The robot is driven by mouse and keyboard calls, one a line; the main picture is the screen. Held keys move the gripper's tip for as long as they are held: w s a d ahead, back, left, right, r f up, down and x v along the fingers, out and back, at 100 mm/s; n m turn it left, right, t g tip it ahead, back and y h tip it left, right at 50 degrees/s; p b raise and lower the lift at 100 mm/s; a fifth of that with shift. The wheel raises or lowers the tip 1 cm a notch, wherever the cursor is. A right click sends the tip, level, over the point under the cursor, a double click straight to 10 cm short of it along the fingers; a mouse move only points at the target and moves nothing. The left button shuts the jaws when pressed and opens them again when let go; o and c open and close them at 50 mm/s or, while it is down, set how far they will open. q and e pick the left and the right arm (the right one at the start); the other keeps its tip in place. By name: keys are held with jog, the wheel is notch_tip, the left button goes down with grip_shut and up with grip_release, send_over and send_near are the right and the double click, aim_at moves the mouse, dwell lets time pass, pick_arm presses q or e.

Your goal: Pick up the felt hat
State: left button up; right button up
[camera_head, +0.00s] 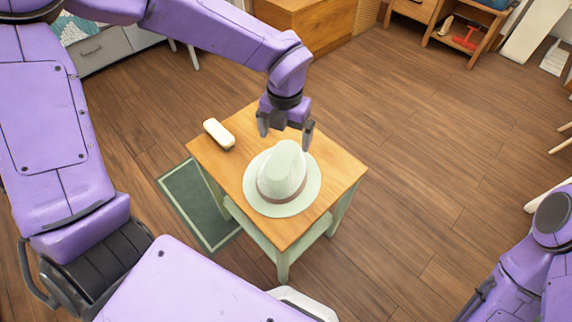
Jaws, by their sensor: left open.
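The felt hat (283,172) is pale green with a brownish band. It sits brim down on the wooden top of a small side table (335,178). My left gripper (286,137) is just behind the hat's crown, fingers pointing down and apart, with nothing seen between them. The right finger shows close beside the crown's upper right; I cannot tell whether it touches. My right arm shows at the lower right edge, and its gripper is not clearly visible.
A cream, rounded object (218,134) lies at the table's left corner. A green-bordered mat (190,203) lies on the floor beside the table. A wooden cabinet (322,25) and a shelf unit (466,40) stand at the back. The floor right of the table is clear.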

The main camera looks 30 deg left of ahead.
aim_at(282, 158)
pick_arm(q)
jog(key=f, duration=0.7)
jog(key=shift+s+a+f, duration=0.2)
jog(key=shift+s+f, duration=0.1)
jog(key=shift+f, duration=0.1)
jog(key=shift+r, duration=0.1)
jog(key=c, duration=1.4)
